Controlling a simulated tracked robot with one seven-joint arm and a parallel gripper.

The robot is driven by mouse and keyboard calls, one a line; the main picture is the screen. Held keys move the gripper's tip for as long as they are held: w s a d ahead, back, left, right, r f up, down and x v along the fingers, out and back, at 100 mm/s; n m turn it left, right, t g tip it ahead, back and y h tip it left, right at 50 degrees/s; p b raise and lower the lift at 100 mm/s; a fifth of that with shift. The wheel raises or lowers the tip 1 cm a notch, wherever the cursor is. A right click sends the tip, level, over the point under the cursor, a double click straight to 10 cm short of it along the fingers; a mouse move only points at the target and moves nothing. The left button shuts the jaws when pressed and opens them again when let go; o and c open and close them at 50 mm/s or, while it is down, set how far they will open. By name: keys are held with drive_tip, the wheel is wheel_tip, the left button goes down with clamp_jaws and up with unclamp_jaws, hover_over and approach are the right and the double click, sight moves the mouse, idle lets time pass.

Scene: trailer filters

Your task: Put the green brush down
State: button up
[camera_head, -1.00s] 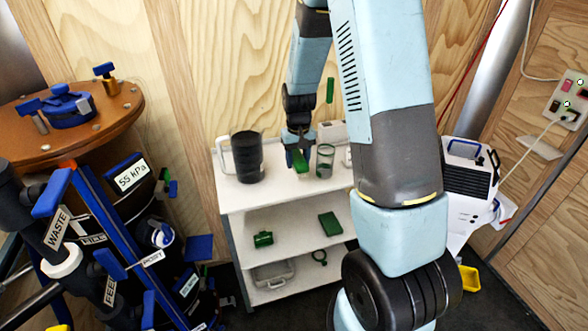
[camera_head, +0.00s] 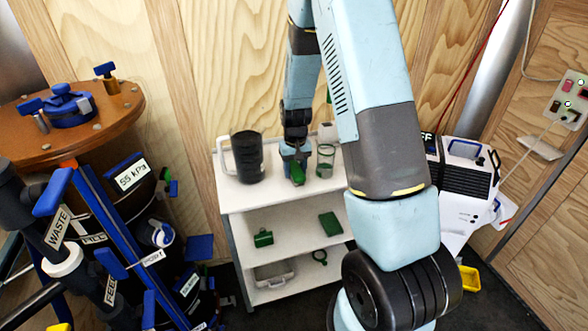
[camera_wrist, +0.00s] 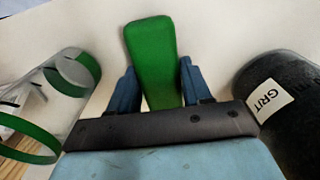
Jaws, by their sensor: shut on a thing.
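The green brush (camera_head: 297,174) is held in my gripper (camera_head: 293,158), above or at the white top shelf (camera_head: 262,192) of the trolley. In the wrist view the green brush (camera_wrist: 152,50) sticks out between the two blue fingers of my gripper (camera_wrist: 155,85), which are shut on it. Its far end lies over a pale surface. I cannot tell whether the brush touches the shelf. The part of the brush nearest the palm is hidden by the gripper.
A black jug (camera_head: 247,158) labelled GRIT in the wrist view (camera_wrist: 268,98) stands left of my gripper. A clear, green-banded beaker (camera_head: 325,160) stands close on its right. Lower shelves hold a green block (camera_head: 330,223) and a green container (camera_head: 263,238). The shelf's front is clear.

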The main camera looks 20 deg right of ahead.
drive_tip(key=o, duration=1.2)
wheel_tip(320, 180, up, 12)
wheel_tip(320, 180, up, 10)
drive_tip(key=t, duration=0.1)
hover_over(295, 167)
drive_tip(key=s, duration=0.5)
drive_tip(key=s+r+t, duration=0.1)
drive_tip(key=s+r, duration=0.3)
drive_tip(key=s, duration=0.3)
drive_tip(key=s+r+t, duration=0.2)
drive_tip(key=s+r, duration=0.3)
drive_tip(key=s, duration=0.3)
drive_tip(key=s+r+t, duration=0.1)
drive_tip(key=s+r, duration=0.3)
drive_tip(key=s, duration=0.4)
drive_tip(key=shift+s+a+r+t, duration=0.2)
drive_tip(key=shift+r+t, duration=0.1)
drive_tip(key=shift+r, duration=0.05)
